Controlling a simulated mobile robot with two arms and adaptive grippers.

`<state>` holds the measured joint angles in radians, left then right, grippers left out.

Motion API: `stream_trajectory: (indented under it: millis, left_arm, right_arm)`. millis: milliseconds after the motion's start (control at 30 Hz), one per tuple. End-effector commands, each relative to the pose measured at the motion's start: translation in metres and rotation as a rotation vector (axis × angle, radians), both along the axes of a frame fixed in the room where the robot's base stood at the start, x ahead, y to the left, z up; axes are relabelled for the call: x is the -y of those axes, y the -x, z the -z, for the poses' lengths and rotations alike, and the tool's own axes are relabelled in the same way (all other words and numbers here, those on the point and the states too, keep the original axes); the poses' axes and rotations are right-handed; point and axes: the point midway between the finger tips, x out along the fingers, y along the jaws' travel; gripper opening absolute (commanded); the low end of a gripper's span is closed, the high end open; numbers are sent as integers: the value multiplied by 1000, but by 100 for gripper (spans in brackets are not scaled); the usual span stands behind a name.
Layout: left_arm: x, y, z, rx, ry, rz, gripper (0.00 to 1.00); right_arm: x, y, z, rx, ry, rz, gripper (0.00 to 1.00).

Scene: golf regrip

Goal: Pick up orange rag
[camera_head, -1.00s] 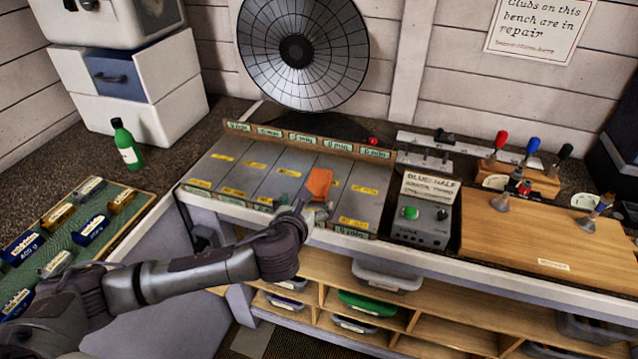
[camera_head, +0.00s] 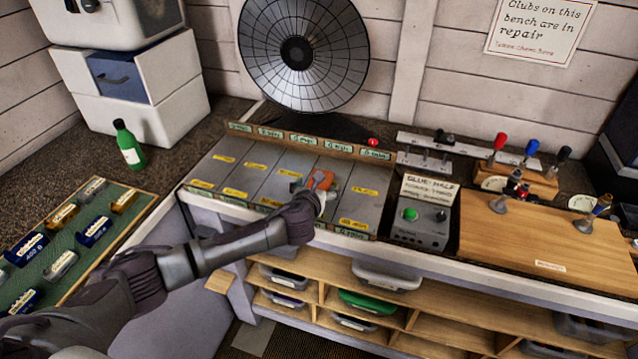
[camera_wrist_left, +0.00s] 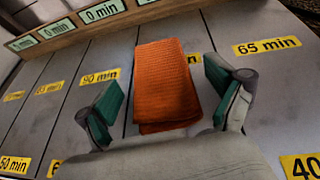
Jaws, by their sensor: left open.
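The orange rag (camera_head: 320,180) lies folded on the grey slotted tray (camera_head: 262,185) on the bench, near the tray's right side. In the left wrist view the rag (camera_wrist_left: 165,85) shows as a folded, ribbed rectangle. My left gripper (camera_head: 318,186) reaches over the tray and partly hides the rag in the head view. In the left wrist view the left gripper's teal-padded fingers (camera_wrist_left: 165,103) are open on either side of the rag's near end, with gaps on both sides. My right gripper is not in view.
A box with a green button (camera_head: 410,214) stands right of the tray. A fan-like round dish (camera_head: 303,50) stands behind it. A green bottle (camera_head: 128,145) and a green mat with several labelled weights (camera_head: 60,230) are at left. A wooden board (camera_head: 540,235) lies at right.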

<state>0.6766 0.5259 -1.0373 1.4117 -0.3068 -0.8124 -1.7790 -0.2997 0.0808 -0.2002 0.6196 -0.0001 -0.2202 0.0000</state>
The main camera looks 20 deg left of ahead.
Motion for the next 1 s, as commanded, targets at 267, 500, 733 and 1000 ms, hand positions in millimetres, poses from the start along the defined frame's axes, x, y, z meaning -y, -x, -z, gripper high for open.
stream_trajectory:
  millis: [267, 500, 733, 1000]
  left_arm:
    - [0, -2, 1, 0, 0, 1, 93]
    - [0, -2, 1, 0, 0, 1, 53]
    - [0, -2, 1, 0, 0, 1, 49]
    - [0, -3, -6, 2, 1, 0, 49]
  right_arm:
    - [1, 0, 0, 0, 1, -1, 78]
    - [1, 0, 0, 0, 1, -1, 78]
    - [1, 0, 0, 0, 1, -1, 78]
    - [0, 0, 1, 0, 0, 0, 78]
